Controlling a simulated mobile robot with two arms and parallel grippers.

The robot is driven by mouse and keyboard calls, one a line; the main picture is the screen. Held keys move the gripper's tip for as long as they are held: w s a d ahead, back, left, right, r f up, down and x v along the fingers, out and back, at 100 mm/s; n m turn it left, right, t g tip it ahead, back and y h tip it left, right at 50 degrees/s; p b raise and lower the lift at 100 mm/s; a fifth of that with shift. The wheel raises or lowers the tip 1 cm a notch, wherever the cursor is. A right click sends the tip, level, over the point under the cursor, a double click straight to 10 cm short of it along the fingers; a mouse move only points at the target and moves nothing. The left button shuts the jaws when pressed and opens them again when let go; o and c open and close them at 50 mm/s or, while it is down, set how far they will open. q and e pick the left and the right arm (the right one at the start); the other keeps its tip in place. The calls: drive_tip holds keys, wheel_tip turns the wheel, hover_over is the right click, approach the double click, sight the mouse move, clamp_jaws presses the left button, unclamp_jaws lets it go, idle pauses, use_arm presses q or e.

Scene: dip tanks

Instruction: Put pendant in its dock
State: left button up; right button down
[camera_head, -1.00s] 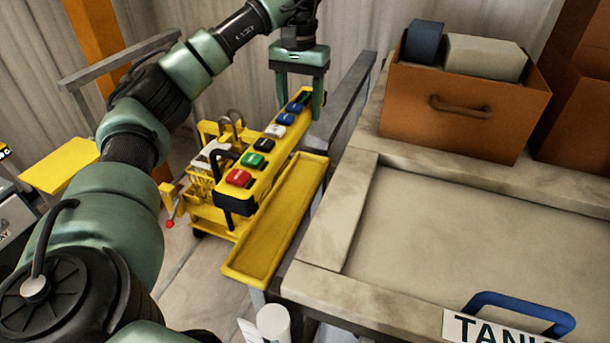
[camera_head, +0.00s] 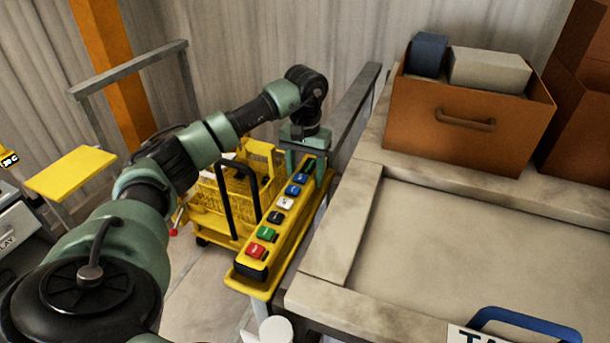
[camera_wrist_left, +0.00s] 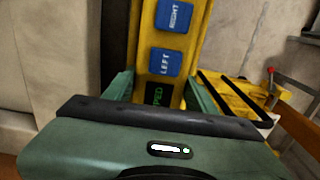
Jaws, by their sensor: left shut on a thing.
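The pendant (camera_head: 281,217) is a long yellow control box with a row of red, green, black, white and blue buttons. In the head view it lies lengthwise along the yellow tray-like dock (camera_head: 257,290) and covers most of it. The dock's front lip and right edge show. I cannot tell whether the pendant rests on the dock's floor or is slightly above it. My left gripper (camera_head: 308,176) is shut on the pendant's far end. The left wrist view shows the pendant (camera_wrist_left: 171,38) between its fingers, with blue LEFT and RIGHT buttons. My right gripper is not in view.
A stone-like tank top (camera_head: 470,260) with a blue handle stands right of the dock. An orange box (camera_head: 465,130) sits at its back. A grey rail (camera_head: 355,110) runs behind the dock. A yellow basket cart (camera_head: 215,205) stands close on the left.

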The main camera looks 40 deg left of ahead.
use_arm(q)
drive_tip(key=shift+f, duration=0.75)
drive_tip(key=shift+f+b, duration=0.3)
drive_tip(key=shift+f, duration=0.05)
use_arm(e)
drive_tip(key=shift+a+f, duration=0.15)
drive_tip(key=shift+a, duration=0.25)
use_arm(q)
drive_tip(key=shift+s+f, duration=0.1)
drive_tip(key=shift+f, duration=0.05)
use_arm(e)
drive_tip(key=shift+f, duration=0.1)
use_arm(q)
drive_tip(key=o, duration=1.5)
drive_tip(key=shift+f, duration=0.1)
drive_tip(key=shift+o, duration=0.2)
drive_tip(key=shift+d, duration=0.2)
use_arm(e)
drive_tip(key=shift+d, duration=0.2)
